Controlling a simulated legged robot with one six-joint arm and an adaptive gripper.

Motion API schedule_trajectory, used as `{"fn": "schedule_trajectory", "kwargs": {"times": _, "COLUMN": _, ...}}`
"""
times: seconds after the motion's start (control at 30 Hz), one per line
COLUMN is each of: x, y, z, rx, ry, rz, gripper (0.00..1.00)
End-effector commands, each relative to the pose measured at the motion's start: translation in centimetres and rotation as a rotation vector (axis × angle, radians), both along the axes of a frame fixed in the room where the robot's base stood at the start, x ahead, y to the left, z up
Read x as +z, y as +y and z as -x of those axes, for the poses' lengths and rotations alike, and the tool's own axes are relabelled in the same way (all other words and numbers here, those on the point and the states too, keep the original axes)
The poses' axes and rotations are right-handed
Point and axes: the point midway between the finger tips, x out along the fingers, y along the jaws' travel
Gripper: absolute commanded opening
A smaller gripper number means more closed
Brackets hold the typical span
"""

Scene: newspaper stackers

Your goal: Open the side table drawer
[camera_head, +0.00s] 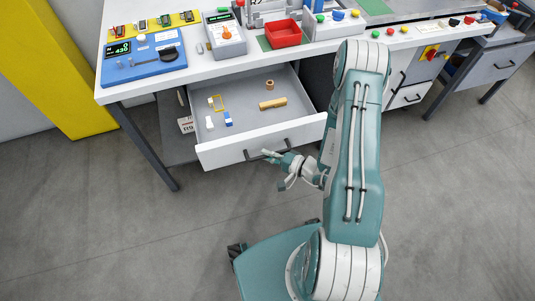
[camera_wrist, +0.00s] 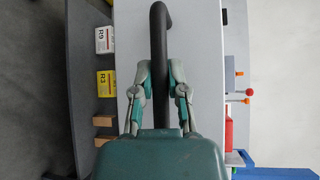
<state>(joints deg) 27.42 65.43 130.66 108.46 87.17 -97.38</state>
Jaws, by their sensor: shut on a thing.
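The side table drawer (camera_head: 225,154) is pulled well out from under the white tabletop (camera_head: 201,68) in the head view. Small items lie inside it. Its white front fills the middle of the wrist view (camera_wrist: 203,60). The dark bar handle (camera_head: 252,157) is on the drawer front and runs upright through the wrist view (camera_wrist: 158,35). My gripper (camera_head: 276,160) is at the handle. In the wrist view my gripper (camera_wrist: 161,72) has one finger on each side of the bar, shut on it. Part of the handle is hidden behind my gripper.
A shelf under the table holds boxes, one white (camera_wrist: 105,39) and one yellow (camera_wrist: 106,83). A blue device (camera_head: 144,66) and a red tray (camera_head: 283,34) stand on the tabletop. A table leg (camera_head: 143,146) is left of the drawer. The grey floor (camera_head: 120,240) at left is clear.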

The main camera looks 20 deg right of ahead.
Motion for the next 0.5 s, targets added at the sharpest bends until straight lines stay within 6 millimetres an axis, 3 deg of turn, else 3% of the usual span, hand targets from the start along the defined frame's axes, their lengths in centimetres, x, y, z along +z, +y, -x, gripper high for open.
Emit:
{"fn": "schedule_trajectory", "kwargs": {"times": 0.03, "x": -0.30, "y": 0.01, "z": 0.07, "rx": 0.000, "ry": 0.009, "rz": 0.005, "gripper": 0.32}}
{"fn": "schedule_trajectory", "kwargs": {"times": 0.1, "x": -0.27, "y": 0.01, "z": 0.06, "rx": 0.000, "ry": 0.008, "rz": 0.005, "gripper": 0.54}}
{"fn": "schedule_trajectory", "kwargs": {"times": 0.5, "x": -0.07, "y": -0.20, "z": 0.15, "rx": -0.001, "ry": 0.004, "rz": 0.002, "gripper": 0.54}}
